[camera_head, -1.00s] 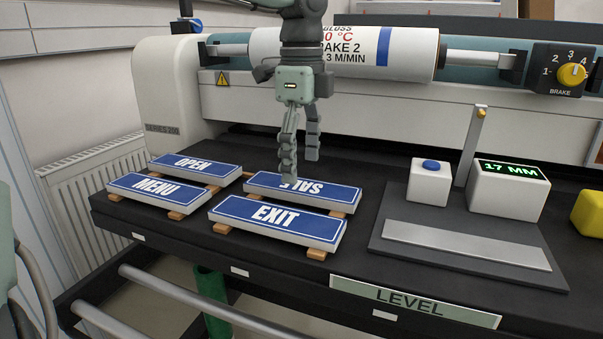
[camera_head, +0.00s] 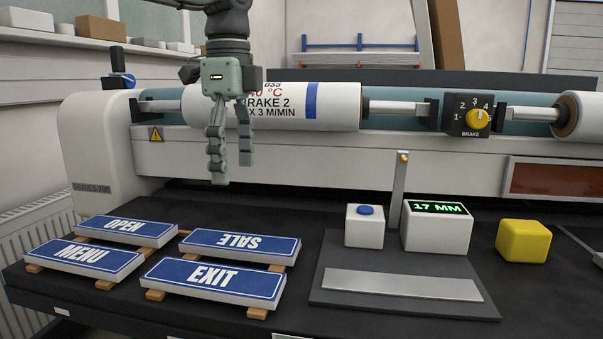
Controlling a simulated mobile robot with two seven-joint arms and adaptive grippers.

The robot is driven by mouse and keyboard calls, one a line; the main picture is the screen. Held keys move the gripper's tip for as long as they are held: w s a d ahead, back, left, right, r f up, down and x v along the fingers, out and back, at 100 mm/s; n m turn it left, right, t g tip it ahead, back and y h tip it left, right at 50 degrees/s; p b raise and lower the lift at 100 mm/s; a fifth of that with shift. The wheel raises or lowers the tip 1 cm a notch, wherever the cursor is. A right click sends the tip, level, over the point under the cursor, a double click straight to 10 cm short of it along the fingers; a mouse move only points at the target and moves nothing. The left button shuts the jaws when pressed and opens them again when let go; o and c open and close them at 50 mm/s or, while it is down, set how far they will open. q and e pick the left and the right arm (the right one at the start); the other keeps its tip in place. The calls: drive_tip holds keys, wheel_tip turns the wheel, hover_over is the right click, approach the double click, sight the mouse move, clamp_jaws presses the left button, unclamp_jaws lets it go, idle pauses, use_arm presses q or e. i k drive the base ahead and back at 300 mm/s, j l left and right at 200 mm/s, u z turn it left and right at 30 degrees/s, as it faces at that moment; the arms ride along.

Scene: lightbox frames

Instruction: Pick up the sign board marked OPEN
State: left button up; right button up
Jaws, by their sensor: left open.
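The blue sign board marked OPEN (camera_head: 127,231) lies flat at the back left of a group of signs, propped on wooden strips. The MENU board (camera_head: 86,261) lies in front of it, the SALE board (camera_head: 240,246) to its right, and the EXIT board (camera_head: 214,282) at the front right. My left gripper (camera_head: 232,176) is open and empty, pointing down. It hangs above and behind the signs, to the right of the OPEN board and apart from it. My right gripper is not in view.
A grey gauge plate (camera_head: 402,286) lies right of the signs, with a white display block (camera_head: 437,228) and a blue-button block (camera_head: 364,229) behind it. A yellow block (camera_head: 523,241) sits farther right. The printed roll (camera_head: 335,107) spans the machine behind my gripper.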

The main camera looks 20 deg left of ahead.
sight(149, 234)
drive_tip(key=k, duration=1.5)
